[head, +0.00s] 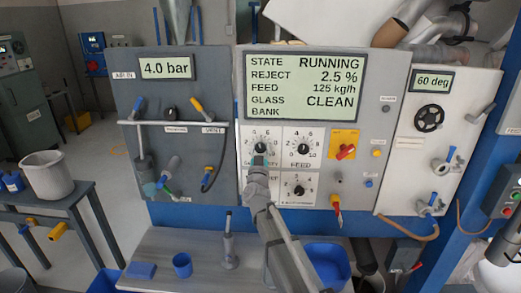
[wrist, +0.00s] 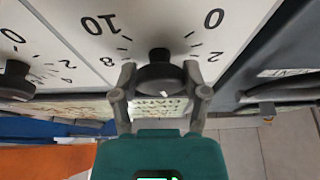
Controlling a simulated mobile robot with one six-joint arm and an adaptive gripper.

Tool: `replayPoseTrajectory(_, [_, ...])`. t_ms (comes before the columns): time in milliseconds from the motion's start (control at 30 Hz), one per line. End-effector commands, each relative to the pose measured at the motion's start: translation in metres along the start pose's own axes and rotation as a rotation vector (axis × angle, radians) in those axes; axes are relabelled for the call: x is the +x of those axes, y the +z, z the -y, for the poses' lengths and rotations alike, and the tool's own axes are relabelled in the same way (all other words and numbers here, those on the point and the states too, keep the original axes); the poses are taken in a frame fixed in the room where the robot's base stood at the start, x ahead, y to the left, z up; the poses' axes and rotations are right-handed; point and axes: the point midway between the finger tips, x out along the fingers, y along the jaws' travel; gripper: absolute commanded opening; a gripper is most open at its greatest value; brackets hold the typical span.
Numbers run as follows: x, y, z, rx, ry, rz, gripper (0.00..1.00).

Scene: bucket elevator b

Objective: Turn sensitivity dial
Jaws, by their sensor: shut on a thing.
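The sensitivity dial (head: 258,148) is a round black knob on a white plate with numbers around it, left on the panel below the big display. My gripper (head: 259,161) is in front of it and hides its lower part and some of its label. In the wrist view the black dial (wrist: 160,76) sits between the two fingers of my gripper (wrist: 160,82), one at each side. The gripper is shut on the dial. The numbers 0, 2, 8 and 10 show around it. Its pointer setting is hard to read.
The feed dial (head: 303,149) is just right, another dial (head: 299,187) is below it, and a red switch on a yellow plate (head: 344,146) is further right. The display (head: 302,87) reads RUNNING, reject 2.5 %. A bench (head: 205,258) with a blue cup (head: 182,265) stands below.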

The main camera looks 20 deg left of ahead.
Motion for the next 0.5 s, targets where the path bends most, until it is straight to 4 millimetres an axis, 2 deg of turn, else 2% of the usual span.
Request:
replayPoseTrajectory(267, [0.0013, -0.0004, 0.0006, 0.047, 0.021, -0.001, 0.11])
replayPoseTrajectory(500, [0.002, -0.001, 0.0016, 0.168, 0.07, -0.002, 0.11])
